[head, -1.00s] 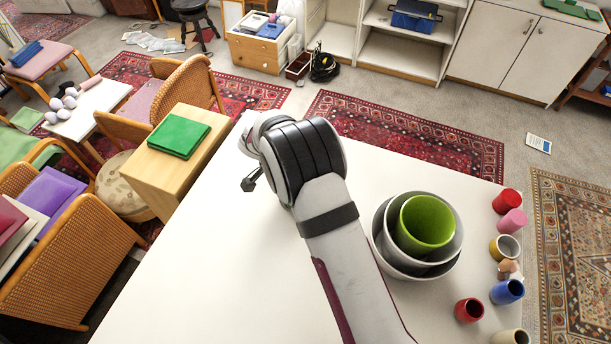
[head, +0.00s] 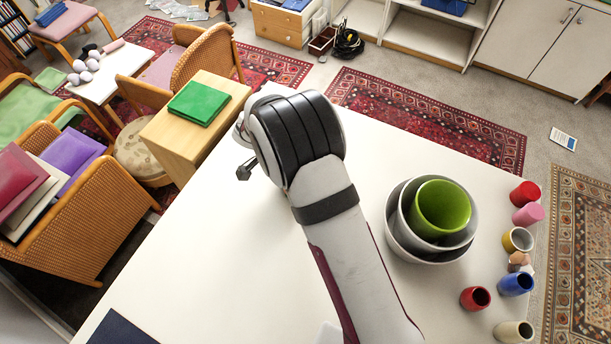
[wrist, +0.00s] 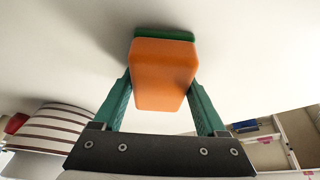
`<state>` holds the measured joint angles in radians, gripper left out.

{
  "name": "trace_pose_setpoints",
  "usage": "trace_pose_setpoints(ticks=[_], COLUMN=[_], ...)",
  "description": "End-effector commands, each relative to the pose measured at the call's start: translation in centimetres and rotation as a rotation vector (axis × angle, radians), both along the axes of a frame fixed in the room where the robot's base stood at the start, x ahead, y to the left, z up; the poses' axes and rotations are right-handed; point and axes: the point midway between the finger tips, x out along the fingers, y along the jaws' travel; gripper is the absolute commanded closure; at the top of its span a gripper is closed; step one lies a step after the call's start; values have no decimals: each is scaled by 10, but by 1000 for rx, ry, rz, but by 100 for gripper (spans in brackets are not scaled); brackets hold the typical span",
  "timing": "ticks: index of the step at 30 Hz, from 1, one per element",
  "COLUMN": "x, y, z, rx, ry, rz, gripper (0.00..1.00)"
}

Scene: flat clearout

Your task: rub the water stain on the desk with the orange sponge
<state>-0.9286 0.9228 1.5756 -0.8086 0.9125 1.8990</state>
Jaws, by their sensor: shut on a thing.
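The orange sponge (wrist: 163,75) has a thin green layer (wrist: 164,36) on its far side. In the wrist view my gripper (wrist: 160,88) is shut on it, with one green finger on each side. The sponge is close to a plain white surface; I cannot tell whether it touches. In the head view my arm hides the sponge and most of the gripper. The white desk (head: 235,255) fills the middle of the head view. No water stain can be made out in either view.
Nested bowls with a green one inside (head: 443,207) stand right of my arm. Several cups, including a blue one (head: 516,284), line the desk's right side. A dark blue flat thing (head: 122,328) lies at the near left.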

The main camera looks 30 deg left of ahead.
Motion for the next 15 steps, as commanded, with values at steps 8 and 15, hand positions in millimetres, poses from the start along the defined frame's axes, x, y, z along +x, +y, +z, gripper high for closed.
trace_pose_setpoints(ticks=[8, 15], x=[25, 47], y=[-1, -1], z=[-1, -1], rx=[1, 1], ry=[-1, -1], rz=[-2, -2], gripper=[86, 86])
